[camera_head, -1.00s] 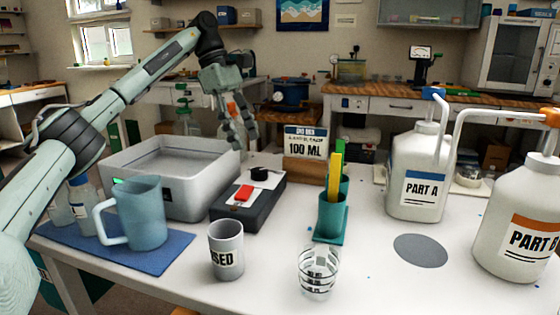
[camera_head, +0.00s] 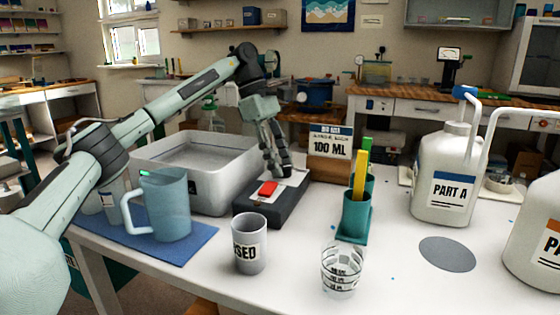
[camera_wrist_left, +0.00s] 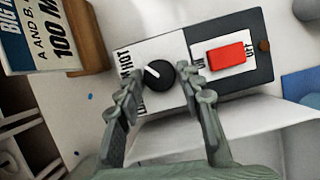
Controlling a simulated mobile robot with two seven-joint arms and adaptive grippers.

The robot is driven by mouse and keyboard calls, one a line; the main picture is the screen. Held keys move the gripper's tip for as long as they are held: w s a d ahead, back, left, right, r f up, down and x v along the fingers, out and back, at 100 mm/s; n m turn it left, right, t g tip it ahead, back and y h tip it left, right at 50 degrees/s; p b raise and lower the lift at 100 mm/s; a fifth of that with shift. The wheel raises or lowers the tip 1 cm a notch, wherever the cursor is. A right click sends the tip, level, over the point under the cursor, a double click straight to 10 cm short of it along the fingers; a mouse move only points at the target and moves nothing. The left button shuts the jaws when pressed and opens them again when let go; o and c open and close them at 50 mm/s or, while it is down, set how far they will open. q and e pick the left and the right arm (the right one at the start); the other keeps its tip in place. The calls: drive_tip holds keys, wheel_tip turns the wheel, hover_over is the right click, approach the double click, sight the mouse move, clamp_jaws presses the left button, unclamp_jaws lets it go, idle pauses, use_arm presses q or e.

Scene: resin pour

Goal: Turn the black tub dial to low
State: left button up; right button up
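The black dial (camera_wrist_left: 159,75) is a round knob with a white pointer mark, on a white panel of a dark control box (camera_head: 283,208). In the left wrist view the pointer aims up and left, towards the word HOT; another label is partly hidden by a finger. My left gripper (camera_wrist_left: 162,92) is open, pointing down, with one finger on each side of the dial; I cannot tell whether they touch it. In the head view my left gripper (camera_head: 278,168) is over the back of the box and hides the dial. My right gripper is not in view.
A red rocker switch (camera_wrist_left: 226,56) sits beside the dial on the box. The grey tub (camera_head: 228,192) stands left of it, the 100 ML sign (camera_head: 330,152) behind right. A grey cup (camera_head: 249,255) and a teal holder (camera_head: 355,222) stand in front and to the right.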

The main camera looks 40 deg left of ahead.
use_arm(q)
drive_tip(key=c, duration=0.6)
